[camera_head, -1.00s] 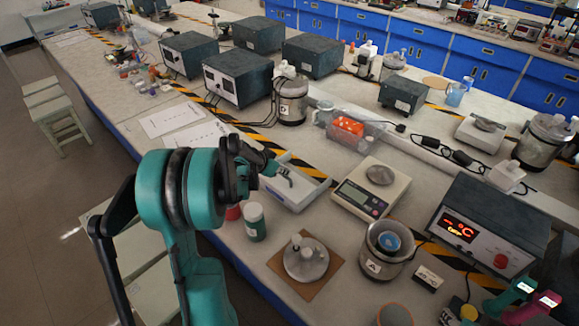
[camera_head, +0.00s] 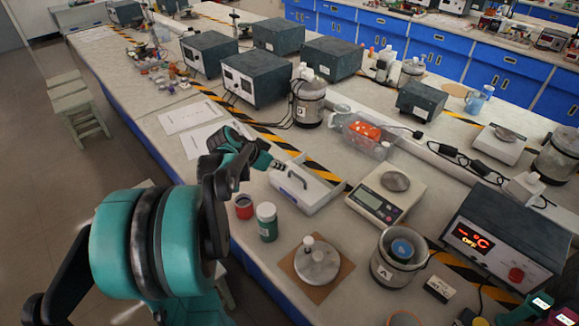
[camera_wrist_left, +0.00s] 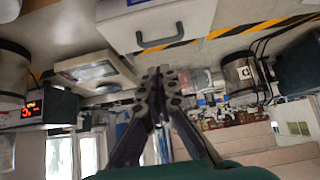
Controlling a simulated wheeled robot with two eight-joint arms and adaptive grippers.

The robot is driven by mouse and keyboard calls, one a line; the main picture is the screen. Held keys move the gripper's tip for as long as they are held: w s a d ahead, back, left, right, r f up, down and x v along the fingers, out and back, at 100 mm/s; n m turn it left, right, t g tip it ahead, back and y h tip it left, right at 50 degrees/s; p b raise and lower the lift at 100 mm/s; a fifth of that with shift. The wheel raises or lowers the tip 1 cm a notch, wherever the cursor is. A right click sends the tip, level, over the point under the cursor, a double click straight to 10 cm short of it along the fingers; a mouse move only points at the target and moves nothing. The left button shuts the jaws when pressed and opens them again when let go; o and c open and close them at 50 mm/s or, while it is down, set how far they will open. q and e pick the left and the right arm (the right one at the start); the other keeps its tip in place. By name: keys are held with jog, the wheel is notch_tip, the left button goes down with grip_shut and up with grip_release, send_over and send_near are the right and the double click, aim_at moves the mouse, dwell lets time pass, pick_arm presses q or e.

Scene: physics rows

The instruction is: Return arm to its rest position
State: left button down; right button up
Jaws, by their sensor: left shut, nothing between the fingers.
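My left arm, teal and black, comes in from the lower left of the head view. Its gripper (camera_head: 276,164) hangs over the front side of the bench near the white box with a black handle (camera_head: 316,196). In the wrist view the left gripper (camera_wrist_left: 160,76) is shut with nothing between its fingers. The white box also shows in the wrist view (camera_wrist_left: 180,18), apart from the fingertips in the picture. My right gripper is not in view.
A red-capped jar (camera_head: 244,207) and a green-and-white bottle (camera_head: 267,226) stand close to the arm. A balance (camera_head: 372,205), a round metal weight (camera_head: 317,267), a metal vessel (camera_head: 393,272) and a heater box (camera_head: 500,225) stand to the right. Paper sheets lie left of the striped tape.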

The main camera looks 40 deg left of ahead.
pick_arm(q)
jog(key=s+d+r+n+g, duration=0.1)
jog(key=s+d, duration=0.2)
jog(key=d, duration=0.5)
jog(key=s+d+r, duration=0.1)
jog(key=s+d, duration=0.3)
jog(key=d, duration=0.4)
jog(key=s+d+f+n+y, duration=0.1)
jog(key=s+d+f, duration=0.2)
jog(key=s+d, duration=0.6)
jog(key=shift+s+y, duration=0.2)
jog(key=shift+y, duration=0.2)
